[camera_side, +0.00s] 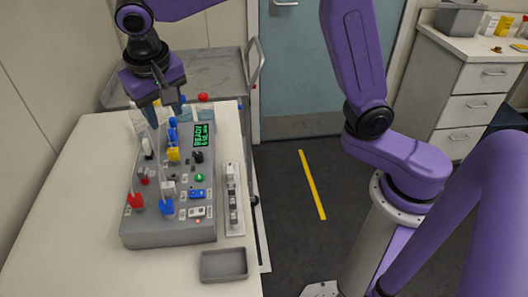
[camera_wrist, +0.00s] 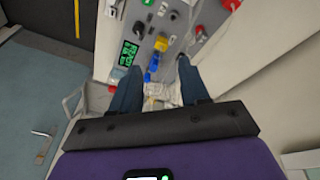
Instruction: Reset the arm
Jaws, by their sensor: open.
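My gripper (camera_side: 165,112) is open, pointing down over the far end of a grey bioreactor device (camera_side: 160,236) on the white bench. In the wrist view its two dark blue fingers (camera_wrist: 156,66) stand apart on either side of a blue part (camera_wrist: 152,66) on the panel. I see nothing held between them, and I cannot tell whether a finger touches anything. The device carries a green lit display (camera_side: 201,134), red knobs (camera_side: 136,201), blue knobs (camera_side: 167,208) and a yellow part (camera_side: 173,154).
A grey tray (camera_side: 223,266) and a narrow rack of small blocks (camera_side: 233,205) lie on the bench right of the device. A grey cart (camera_side: 215,62) stands behind. The wall is close on the left. Floor with a yellow stripe (camera_side: 312,185) is open to the right.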

